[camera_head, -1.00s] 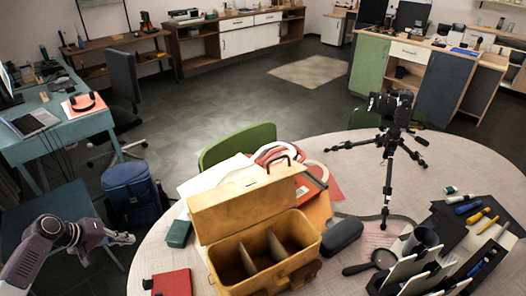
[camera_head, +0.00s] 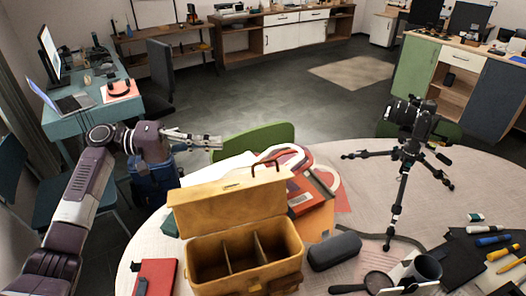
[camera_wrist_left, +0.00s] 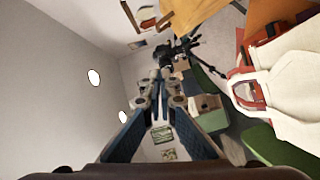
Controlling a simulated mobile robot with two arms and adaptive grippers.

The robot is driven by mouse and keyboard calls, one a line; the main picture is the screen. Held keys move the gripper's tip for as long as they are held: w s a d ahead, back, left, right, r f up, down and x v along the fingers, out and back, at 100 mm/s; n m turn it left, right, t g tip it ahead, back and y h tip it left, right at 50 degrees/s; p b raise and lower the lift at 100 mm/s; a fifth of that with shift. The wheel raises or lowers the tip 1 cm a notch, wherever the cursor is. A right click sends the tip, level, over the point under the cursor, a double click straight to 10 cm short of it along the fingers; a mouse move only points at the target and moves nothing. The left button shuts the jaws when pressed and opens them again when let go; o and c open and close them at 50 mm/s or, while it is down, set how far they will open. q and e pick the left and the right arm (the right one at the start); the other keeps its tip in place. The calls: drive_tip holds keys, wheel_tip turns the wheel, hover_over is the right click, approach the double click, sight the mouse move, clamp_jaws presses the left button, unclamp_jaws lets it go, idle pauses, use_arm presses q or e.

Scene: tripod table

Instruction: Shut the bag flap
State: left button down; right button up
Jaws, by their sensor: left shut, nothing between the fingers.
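The tan bag (camera_head: 230,285) stands on the round table, with its divided inside empty and facing up. Its flap (camera_head: 225,202) is open and stands up along the back edge, with a dark handle on top. My left gripper (camera_head: 219,143) is shut and empty, in the air behind and above the flap's left part, apart from it. In the left wrist view its closed fingers (camera_wrist_left: 161,76) point away from the camera. My right gripper is not in view.
A red and white bag (camera_head: 318,175) lies behind the tan bag. A dark case (camera_head: 335,250) is close on its right, and a red notebook (camera_head: 157,277) on its left. A camera on a tripod (camera_head: 408,150) stands further right.

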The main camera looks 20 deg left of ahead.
use_arm(q)
drive_tip(key=d+f+p, duration=0.1)
drive_tip(key=d+p, duration=0.5)
drive_tip(key=d, duration=0.4)
drive_tip(key=shift+d+f, duration=0.15)
drive_tip(key=shift+f, duration=0.2)
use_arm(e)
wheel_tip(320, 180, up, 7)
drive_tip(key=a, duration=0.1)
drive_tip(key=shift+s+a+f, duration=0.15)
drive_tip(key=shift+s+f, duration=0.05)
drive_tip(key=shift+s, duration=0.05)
use_arm(q)
drive_tip(key=shift+w, duration=0.1)
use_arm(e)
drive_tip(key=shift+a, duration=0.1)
